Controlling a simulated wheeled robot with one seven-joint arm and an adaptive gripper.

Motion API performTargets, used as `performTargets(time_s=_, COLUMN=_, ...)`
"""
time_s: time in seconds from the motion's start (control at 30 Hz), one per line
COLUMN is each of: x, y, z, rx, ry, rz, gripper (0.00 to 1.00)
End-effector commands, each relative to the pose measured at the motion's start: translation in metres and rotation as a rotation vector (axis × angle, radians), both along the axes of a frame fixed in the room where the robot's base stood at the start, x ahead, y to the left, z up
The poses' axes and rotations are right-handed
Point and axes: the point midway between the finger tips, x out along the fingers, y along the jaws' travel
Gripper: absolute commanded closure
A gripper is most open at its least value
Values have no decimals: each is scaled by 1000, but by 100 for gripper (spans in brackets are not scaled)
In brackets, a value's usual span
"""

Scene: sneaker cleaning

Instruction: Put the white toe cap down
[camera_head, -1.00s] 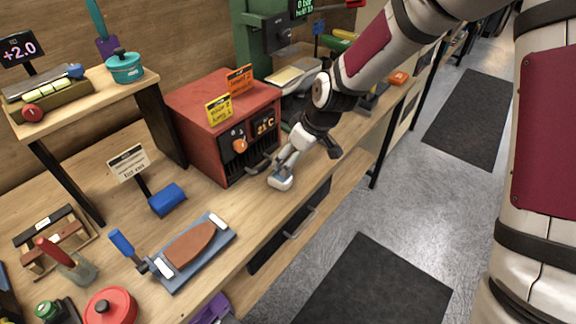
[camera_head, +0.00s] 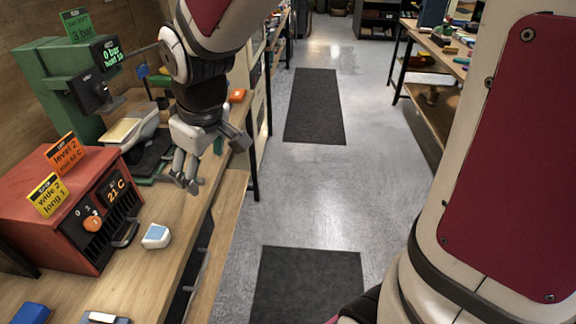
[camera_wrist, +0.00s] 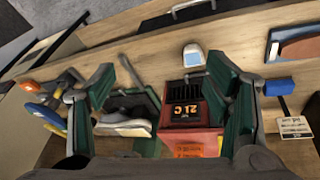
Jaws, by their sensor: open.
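The white toe cap (camera_head: 156,236), with a blue patch on top, lies on the wooden bench in front of the red heater box. It also shows in the wrist view (camera_wrist: 193,54), apart from my fingers. My gripper (camera_head: 186,184) is open and empty, raised above the bench beyond the toe cap and to its right. In the wrist view my two fingers (camera_wrist: 170,86) are spread wide, with the bench scene visible between them.
The red heater box (camera_head: 62,215) reads 21 C and carries two tags. A green press (camera_head: 62,75) stands behind it, with a pale sneaker (camera_head: 130,126) near its base. Bare bench top (camera_head: 135,275) lies around the toe cap. A dark mat (camera_head: 305,285) lies on the floor.

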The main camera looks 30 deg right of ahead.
Motion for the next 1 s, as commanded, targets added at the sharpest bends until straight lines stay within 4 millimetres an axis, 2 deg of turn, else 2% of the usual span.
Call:
performTargets(time_s=0.03, x=-14, y=-10, z=16, rx=-4, ry=-18, rz=-45, gripper=29)
performTargets(time_s=0.2, x=-67, y=-39, z=50, rx=13, ry=-46, rz=-211, gripper=29)
performTargets(time_s=0.33, x=-110, y=-57, z=68, rx=50, ry=-68, rz=-336, gripper=29)
performTargets(time_s=0.5, x=-156, y=-72, z=77, rx=110, ry=-84, rz=-462, gripper=29)
performTargets(time_s=0.7, x=-182, y=-78, z=78, rx=154, ry=-89, rz=-531, gripper=29)
performTargets(time_s=1.0, x=-185, y=-79, z=78, rx=159, ry=-87, rz=-539, gripper=29)
